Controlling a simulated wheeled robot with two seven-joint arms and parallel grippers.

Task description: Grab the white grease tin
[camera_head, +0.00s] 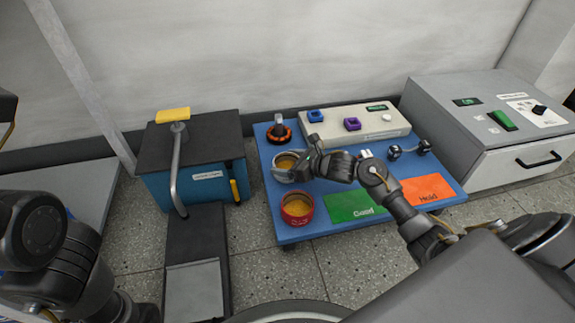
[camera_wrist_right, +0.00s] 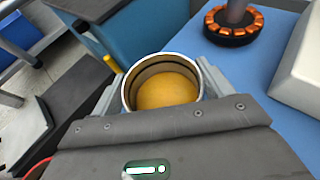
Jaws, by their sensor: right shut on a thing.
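The white grease tin (camera_head: 284,162) is a round, open tin with yellow-brown grease inside, on the left part of the blue table (camera_head: 283,228). My right gripper (camera_head: 299,166) reaches it from the right and is shut on it. In the right wrist view, the tin (camera_wrist_right: 163,84) sits upright between the two fingers of the right gripper (camera_wrist_right: 162,95). I cannot tell whether the tin touches the table. My left arm shows at the left edge of the head view, but its gripper is not in view.
A red tin (camera_head: 297,209) with yellow grease stands in front of the white one. An orange-and-black motor part (camera_head: 279,134) is behind it. Green (camera_head: 352,206) and orange "Hold" (camera_head: 427,191) mats lie to the right. A pale box (camera_head: 353,126) stands at the back.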

